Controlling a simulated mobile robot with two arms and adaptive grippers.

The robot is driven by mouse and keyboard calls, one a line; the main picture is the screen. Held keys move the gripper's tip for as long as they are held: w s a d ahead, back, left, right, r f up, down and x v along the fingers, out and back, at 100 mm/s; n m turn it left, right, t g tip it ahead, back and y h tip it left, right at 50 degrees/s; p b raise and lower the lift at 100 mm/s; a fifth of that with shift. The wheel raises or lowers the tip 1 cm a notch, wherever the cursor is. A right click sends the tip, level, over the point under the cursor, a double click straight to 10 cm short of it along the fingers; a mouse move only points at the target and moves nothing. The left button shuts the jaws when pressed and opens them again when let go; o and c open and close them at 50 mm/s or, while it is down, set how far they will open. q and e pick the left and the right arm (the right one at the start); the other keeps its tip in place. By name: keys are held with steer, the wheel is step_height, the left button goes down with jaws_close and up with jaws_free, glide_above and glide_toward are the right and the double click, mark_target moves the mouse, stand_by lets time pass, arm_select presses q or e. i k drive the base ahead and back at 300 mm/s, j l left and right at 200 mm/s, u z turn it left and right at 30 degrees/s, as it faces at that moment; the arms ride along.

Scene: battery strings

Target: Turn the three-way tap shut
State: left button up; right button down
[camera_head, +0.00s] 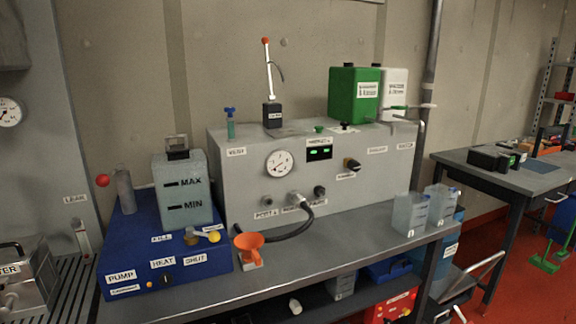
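The three-way tap (192,238) sits low on the front of the blue unit (120,238), left of centre in the head view. It has a brass-coloured body and a handle with a yellow end (213,237) pointing right. A FILL label (161,239) is to its left and a SHUT label (195,258) is below it. Another label at its upper right is too small to read. The handle does not point down at the SHUT label. Neither of my grippers is in view.
A translucent MAX/MIN tank (183,193) rises behind the tap. The bench front (300,268) is mostly clear.

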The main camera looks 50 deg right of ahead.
mark_target(214, 236)
steer(key=z, duration=1.55)
